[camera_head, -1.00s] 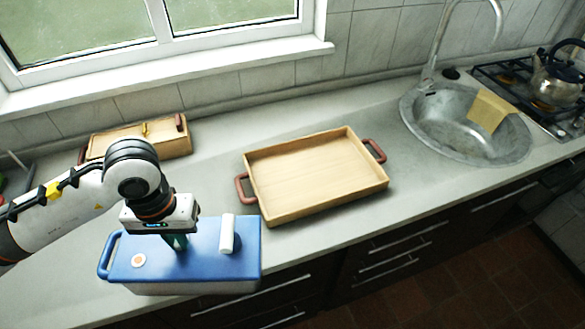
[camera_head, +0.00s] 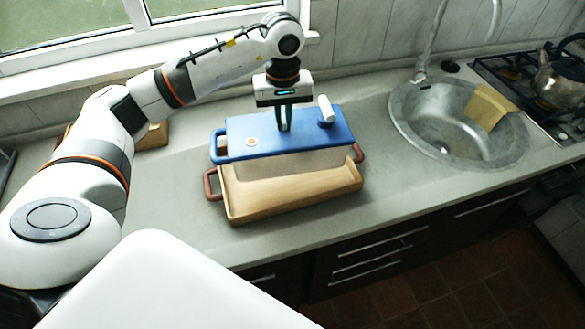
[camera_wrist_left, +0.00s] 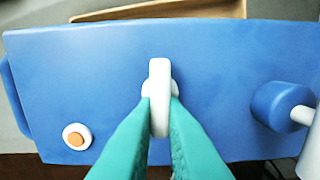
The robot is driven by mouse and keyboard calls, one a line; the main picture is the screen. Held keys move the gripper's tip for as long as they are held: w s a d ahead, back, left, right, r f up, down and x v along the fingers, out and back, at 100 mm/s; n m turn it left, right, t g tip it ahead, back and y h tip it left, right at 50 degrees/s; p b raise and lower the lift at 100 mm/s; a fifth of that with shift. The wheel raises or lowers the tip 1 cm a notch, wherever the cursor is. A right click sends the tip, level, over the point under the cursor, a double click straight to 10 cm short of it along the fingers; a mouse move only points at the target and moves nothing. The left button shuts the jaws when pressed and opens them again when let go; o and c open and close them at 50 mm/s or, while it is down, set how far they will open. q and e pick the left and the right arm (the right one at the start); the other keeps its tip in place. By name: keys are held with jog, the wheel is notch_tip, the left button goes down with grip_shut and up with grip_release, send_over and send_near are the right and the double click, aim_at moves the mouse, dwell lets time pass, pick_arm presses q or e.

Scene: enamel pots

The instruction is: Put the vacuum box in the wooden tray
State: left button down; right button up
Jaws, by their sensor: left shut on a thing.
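The vacuum box has a blue lid (camera_head: 305,134), a pale body (camera_head: 290,165), a blue side handle and a white cylindrical knob. My left gripper (camera_head: 284,127) is above the lid, shut on the box's white top grip (camera_wrist_left: 159,97), which shows between the green fingers in the left wrist view. The box appears held over the wooden tray (camera_head: 290,192), covering its back part. The tray is light wood with reddish-brown handles at both ends. Whether the box touches the tray is hard to tell. My right gripper is not in view.
A round metal sink (camera_head: 455,122) with a faucet and a yellow cloth (camera_head: 489,106) lies to the right. A kettle (camera_head: 561,78) stands on the stove. A wooden box (camera_head: 152,136) is partly hidden behind my left arm. The counter in front is clear.

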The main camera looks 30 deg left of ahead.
aim_at(276, 126)
pick_arm(q)
jog(key=a, duration=0.1)
jog(key=a+n, duration=0.1)
jog(key=w, duration=0.1)
jog(key=shift+a+r, duration=0.35)
jog(key=shift+a, duration=0.05)
jog(key=shift+n, duration=0.3)
notch_tip(276, 126, down, 5)
jog(key=shift+f+p, duration=0.1)
jog(key=shift+p, duration=0.95)
jog(key=shift+f, duration=0.55)
notch_tip(276, 126, down, 3)
jog(key=shift+p, duration=0.7)
jog(key=shift+f+b, duration=0.3)
jog(key=c, duration=1.5)
grip_release()
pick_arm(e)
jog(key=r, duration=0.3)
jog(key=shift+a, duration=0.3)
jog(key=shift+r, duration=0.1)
